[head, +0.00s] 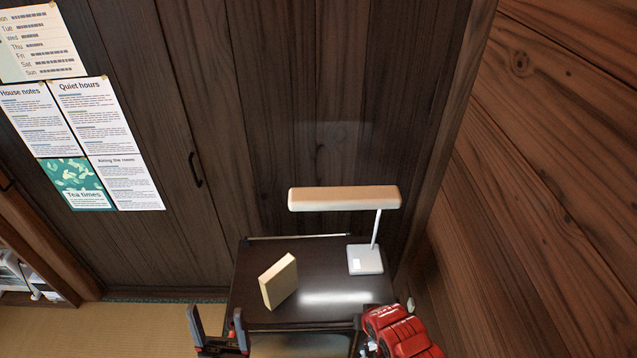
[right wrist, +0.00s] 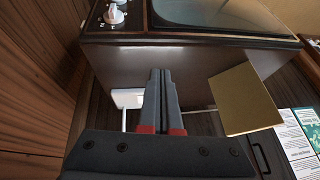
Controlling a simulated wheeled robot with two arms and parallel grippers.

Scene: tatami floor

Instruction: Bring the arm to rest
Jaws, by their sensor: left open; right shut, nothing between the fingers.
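My left gripper (head: 216,322) is at the bottom of the head view, its two fingers spread apart with nothing between them. It is in front of and left of a dark box-shaped set (head: 255,312). My right arm shows as a red part at the lower right of the head view, beside the set's front; its fingers are not clear there. In the right wrist view my right gripper (right wrist: 160,95) is shut and empty, its fingers side by side, pointing toward the dark set (right wrist: 195,62).
A pale yellow block (head: 279,281) and a white desk lamp (head: 365,259) stand on the set's dark top. The set has a glass screen (right wrist: 220,12) and a light knob (right wrist: 113,15). Paper notices (head: 90,115) hang on the dark wood wall. Tatami floor (head: 120,330) lies open at left.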

